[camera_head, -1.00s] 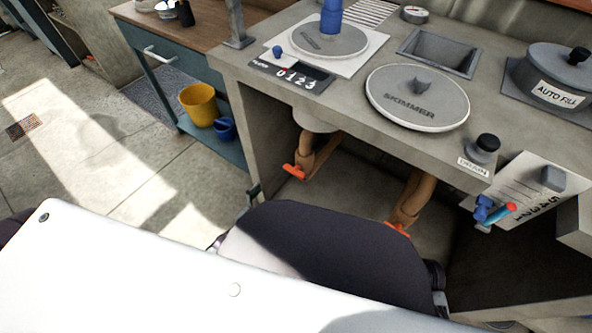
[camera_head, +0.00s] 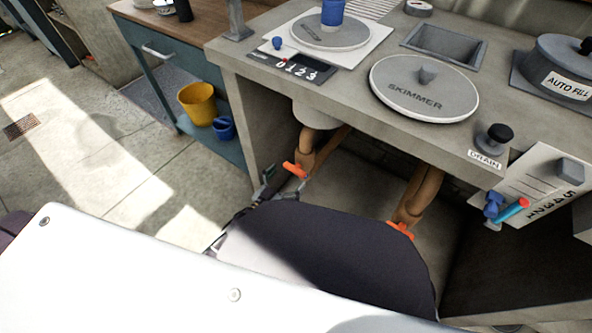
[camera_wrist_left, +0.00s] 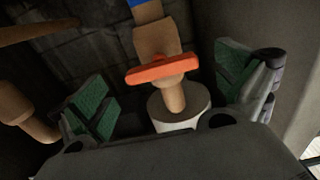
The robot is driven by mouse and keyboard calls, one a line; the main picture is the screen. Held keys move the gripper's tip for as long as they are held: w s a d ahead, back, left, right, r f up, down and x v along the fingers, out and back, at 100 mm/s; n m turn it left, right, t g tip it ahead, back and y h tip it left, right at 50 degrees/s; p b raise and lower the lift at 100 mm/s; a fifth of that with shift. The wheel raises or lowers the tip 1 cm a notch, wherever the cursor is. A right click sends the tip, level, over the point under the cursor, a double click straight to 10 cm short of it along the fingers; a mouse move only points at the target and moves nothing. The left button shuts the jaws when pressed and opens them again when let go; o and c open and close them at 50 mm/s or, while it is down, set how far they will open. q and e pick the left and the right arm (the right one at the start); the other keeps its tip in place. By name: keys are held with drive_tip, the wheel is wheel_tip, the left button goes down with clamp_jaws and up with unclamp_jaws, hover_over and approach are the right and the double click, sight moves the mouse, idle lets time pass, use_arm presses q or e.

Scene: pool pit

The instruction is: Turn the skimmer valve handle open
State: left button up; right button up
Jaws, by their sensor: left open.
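An orange valve handle (camera_head: 295,170) sits on a tan pipe under the counter, below the 0-1-2-3 dial plate. A second orange handle (camera_head: 400,229) is on another pipe to the right, below the lid marked SKIMMER (camera_head: 424,88). No label on either handle is readable. My left gripper (camera_head: 284,184) is open just in front of the first handle. In the left wrist view an orange handle (camera_wrist_left: 163,69) lies crosswise between the spread green-padded fingers of the gripper (camera_wrist_left: 168,92), and neither finger visibly touches it. My right gripper is not in view.
The counter (camera_head: 330,92) overhangs the pipes, and its left side wall (camera_head: 251,130) stands close beside my left gripper. A drain knob (camera_head: 494,138) and a blue-and-red valve (camera_head: 507,208) are at right. A yellow bucket (camera_head: 198,104) stands on a shelf at left.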

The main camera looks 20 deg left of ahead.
sight(293, 172)
use_arm(q)
drive_tip(key=b+x, duration=0.1)
drive_tip(key=x, duration=0.1)
drive_tip(key=shift+w+d, duration=0.1)
drive_tip(key=shift+w, duration=0.2)
drive_tip(key=shift+b+x, duration=0.3)
drive_tip(key=shift+x, duration=0.75)
drive_tip(key=c, duration=1)
